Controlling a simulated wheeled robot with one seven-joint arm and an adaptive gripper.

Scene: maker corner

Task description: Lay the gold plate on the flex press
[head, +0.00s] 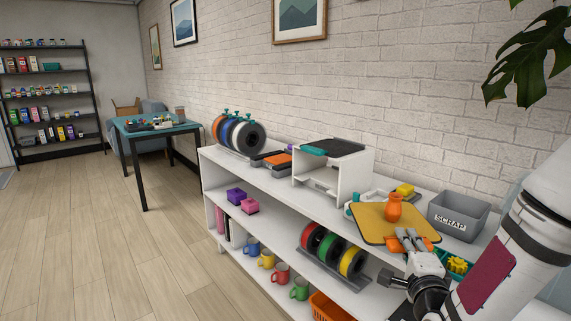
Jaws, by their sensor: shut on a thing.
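The gold plate (371,224) is a flat yellow-gold sheet with a dark rim, at the right end of the white shelf top in the head view. An orange vase-like piece (393,207) stands upright on it. My gripper (411,237) is shut on the plate's near right edge; orange parts show beside the fingers, and the exact grip is partly hidden. I cannot tell whether the plate touches the shelf. Nothing is clearly marked as the flex press; a low dark device with an orange part (277,160) lies further left and may be it.
A white open-fronted machine (359,177) with a dark, teal-edged top stands between that device and the plate. A grey SCRAP bin (459,217) is right of the plate. A yellow item (405,190) lies behind it. Filament spools (240,136) stand at the shelf's far end.

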